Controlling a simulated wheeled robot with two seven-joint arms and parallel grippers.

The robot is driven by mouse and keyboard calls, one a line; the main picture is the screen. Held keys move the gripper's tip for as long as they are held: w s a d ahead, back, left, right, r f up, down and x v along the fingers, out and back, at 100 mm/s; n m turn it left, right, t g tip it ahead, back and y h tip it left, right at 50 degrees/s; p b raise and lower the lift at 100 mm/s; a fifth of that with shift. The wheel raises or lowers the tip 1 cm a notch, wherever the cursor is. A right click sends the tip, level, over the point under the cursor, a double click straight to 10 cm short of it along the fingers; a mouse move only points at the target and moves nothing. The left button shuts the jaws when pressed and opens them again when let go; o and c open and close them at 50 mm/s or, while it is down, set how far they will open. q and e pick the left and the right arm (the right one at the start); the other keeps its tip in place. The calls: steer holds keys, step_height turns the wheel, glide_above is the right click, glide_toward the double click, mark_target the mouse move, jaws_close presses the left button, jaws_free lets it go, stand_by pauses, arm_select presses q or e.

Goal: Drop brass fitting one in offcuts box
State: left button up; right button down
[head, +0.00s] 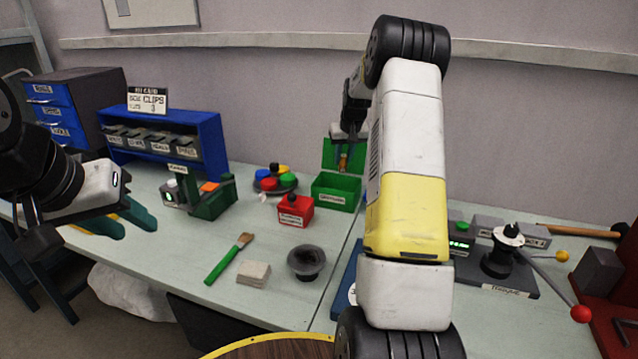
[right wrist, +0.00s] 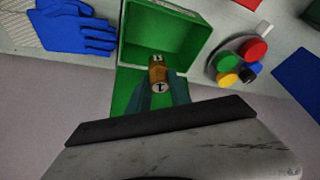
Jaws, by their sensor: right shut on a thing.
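The brass fitting (right wrist: 158,74), marked 1, is held between the teal fingers of my right gripper (right wrist: 163,88). In the head view, the fitting (head: 343,162) is a small orange-brown spot in front of the raised green lid. The green box (head: 336,193), apparently the offcuts box, stands open at the back of the bench; its label is too small to read surely. The right wrist view shows the green box (right wrist: 180,28) behind the fitting. My right gripper (head: 343,164) appears above the box's opening. My left gripper (head: 135,228) is empty, fingers apart, at the left.
A red box (head: 295,210) and a dish of coloured caps (head: 275,180) stand left of the green box. A brush (head: 230,258), beige block (head: 254,272) and dark cup (head: 306,262) lie nearer.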

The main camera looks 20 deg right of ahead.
mark_target(344, 167)
steer(key=shift+f, duration=2.8)
steer(key=c, duration=1.1)
jaws_free()
steer(key=v, duration=0.7)
steer(key=shift+s+r, duration=0.2)
steer(key=shift+r, duration=0.2)
